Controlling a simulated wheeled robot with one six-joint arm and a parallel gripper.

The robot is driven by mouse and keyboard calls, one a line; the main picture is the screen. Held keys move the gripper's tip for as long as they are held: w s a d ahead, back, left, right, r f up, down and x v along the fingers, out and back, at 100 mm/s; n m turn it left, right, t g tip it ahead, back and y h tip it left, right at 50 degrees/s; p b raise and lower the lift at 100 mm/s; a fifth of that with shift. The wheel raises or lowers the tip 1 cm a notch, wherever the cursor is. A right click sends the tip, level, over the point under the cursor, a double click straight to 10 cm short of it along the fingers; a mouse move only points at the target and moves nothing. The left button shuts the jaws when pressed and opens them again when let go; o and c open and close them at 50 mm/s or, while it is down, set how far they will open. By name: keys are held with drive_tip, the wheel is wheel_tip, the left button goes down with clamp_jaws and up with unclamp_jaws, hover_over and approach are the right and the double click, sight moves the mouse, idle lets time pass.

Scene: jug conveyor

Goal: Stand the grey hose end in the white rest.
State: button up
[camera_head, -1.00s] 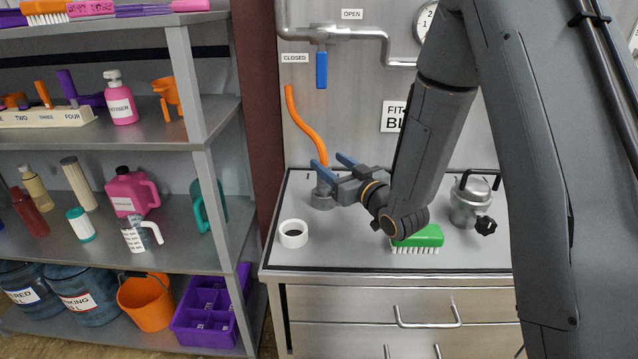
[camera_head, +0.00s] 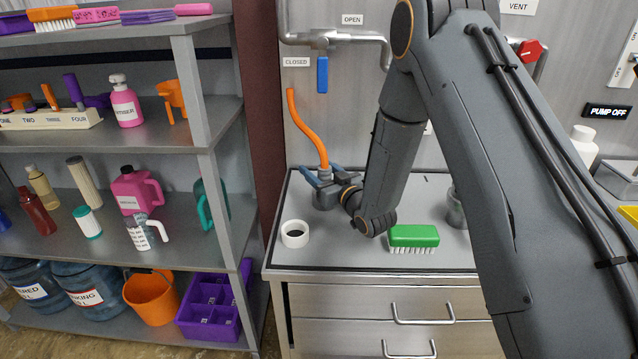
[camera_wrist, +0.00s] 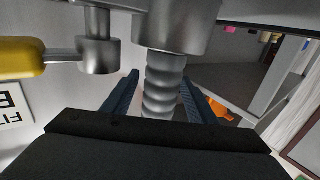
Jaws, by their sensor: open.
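The orange hose (camera_head: 306,127) hangs down along the back wall and ends in a grey hose end (camera_head: 324,171) standing on a wider grey metal base (camera_head: 325,199) on the counter. The white rest (camera_head: 294,242), a short open ring, stands empty on the counter to the front left of it. My gripper (camera_head: 323,175) is open, its blue fingers on either side of the hose end. In the wrist view, the ribbed grey hose end (camera_wrist: 163,85) lies between my fingers (camera_wrist: 155,98), with a wider metal cylinder (camera_wrist: 178,28) above it. Contact cannot be told.
A green brush (camera_head: 414,236) lies on the counter right of my gripper. A metal pot (camera_head: 455,210) is partly hidden behind my arm. In the wrist view, a yellow-handled metal fitting (camera_wrist: 22,57) is close on the left. Shelves (camera_head: 215,200) stand left; the counter front is clear.

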drive_tip(key=shift+w+a, duration=0.1)
drive_tip(key=shift+w, duration=0.1)
drive_tip(key=c, duration=1.3)
drive_tip(key=shift+r, duration=0.15)
